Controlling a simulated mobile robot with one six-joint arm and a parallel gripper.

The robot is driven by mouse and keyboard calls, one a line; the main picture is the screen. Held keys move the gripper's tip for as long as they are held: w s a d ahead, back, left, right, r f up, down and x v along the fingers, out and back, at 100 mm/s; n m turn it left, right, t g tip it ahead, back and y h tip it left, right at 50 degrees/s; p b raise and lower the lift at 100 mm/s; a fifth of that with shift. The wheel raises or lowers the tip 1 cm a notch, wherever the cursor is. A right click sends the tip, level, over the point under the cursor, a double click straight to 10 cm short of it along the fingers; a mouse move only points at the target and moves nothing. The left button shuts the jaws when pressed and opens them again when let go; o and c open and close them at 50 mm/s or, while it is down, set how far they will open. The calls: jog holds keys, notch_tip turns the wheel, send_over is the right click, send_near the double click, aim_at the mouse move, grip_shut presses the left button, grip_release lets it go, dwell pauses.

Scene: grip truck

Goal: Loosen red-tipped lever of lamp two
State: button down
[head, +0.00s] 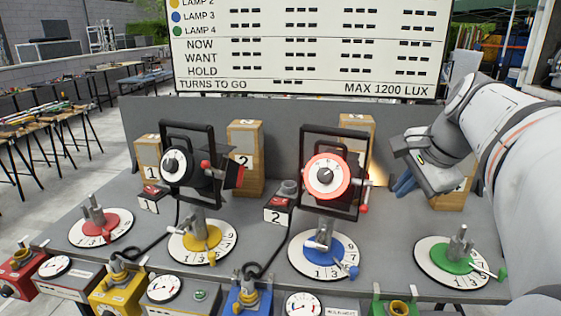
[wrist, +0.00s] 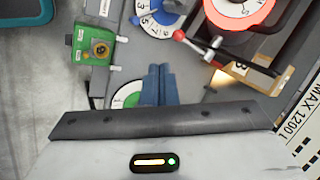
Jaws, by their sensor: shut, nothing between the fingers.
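Lamp two (head: 326,176), with a red ring dial in a black yoke frame, stands behind the label 2. Its red-tipped lever (head: 363,208) points down at the right side of the frame. In the wrist view the lever's red ball (wrist: 179,35) and pale rod show at the upper middle, beside the red dial (wrist: 238,10). My gripper (head: 404,187) is right of the lamp, its blue fingers together and empty. In the wrist view the fingertips (wrist: 158,70) are apart from the red ball, below and left of it.
Lamp one (head: 178,165) stands to the left with its own red-tipped lever. Numbered turntables in red, yellow, blue (head: 322,254) and green (head: 452,261) line the bench front. Wooden numbered blocks (head: 245,160) stand behind. A large board (head: 310,45) rises at the back.

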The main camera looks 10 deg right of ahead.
jog(key=r, duration=0.1)
send_near(367, 211)
jog(key=x, duration=0.5)
jog(key=shift+w+f+p, duration=0.3)
jog(key=shift+f+p, duration=0.05)
jog(key=shift+f, duration=0.2)
notch_tip(367, 211, down, 3)
jog(key=t+h+b, duration=0.1)
jog(key=t+b, duration=0.1)
jog(key=b, duration=0.6)
jog(key=shift+w+f, duration=0.15)
